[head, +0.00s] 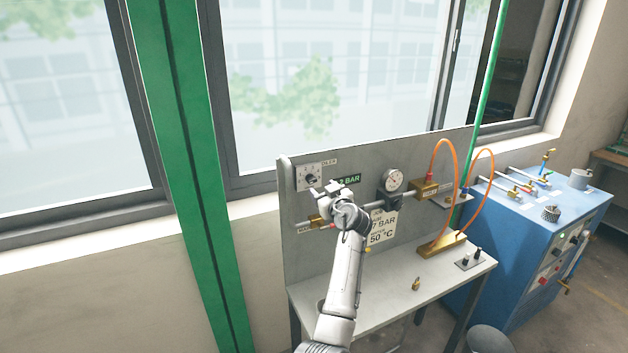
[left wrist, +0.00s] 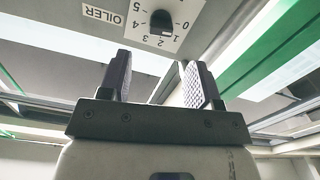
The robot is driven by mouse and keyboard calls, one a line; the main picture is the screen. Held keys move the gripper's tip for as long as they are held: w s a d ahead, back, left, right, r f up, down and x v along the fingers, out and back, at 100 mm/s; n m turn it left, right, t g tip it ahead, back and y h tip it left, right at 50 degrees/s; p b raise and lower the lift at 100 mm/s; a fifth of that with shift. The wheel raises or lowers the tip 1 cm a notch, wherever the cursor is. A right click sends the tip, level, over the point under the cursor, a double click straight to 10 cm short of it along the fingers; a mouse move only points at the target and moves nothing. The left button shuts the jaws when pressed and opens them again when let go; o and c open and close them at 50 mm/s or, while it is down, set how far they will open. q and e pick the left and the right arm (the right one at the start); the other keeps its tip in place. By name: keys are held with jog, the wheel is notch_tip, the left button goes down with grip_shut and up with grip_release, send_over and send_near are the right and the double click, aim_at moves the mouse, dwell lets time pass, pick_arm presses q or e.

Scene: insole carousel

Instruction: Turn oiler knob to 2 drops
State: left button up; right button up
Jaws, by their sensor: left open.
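The oiler knob (head: 311,179) is a small black knob on a white dial plate (head: 301,171) at the upper left of the grey panel. In the left wrist view the black knob (left wrist: 161,20) sits at the top, ringed by the numbers 0 to 5, with the "OILER" label (left wrist: 103,15) beside it. I cannot tell for sure which number it points to. My left gripper (head: 325,188) is just below and right of the dial in the head view. Its two fingers (left wrist: 159,80) are apart and empty, with the knob beyond their tips. My right gripper is not in view.
On the panel (head: 290,240) are a green bar sign (head: 346,180), a gauge (head: 393,180), brass fittings and orange hoses (head: 436,165). A small brass part (head: 416,284) lies on the bench. A blue cabinet (head: 520,240) stands right; a green post (head: 190,160) rises left.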

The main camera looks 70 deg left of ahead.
aim_at(313, 181)
pick_arm(q)
jog(key=shift+s+a+p, duration=0.15)
jog(key=shift+a+p, duration=0.1)
jog(key=shift+a, duration=1.45)
jog(key=shift+s+a+p, duration=0.15)
jog(key=shift+a+p, duration=0.1)
jog(key=shift+a, duration=1.4)
jog(key=c, duration=0.9)
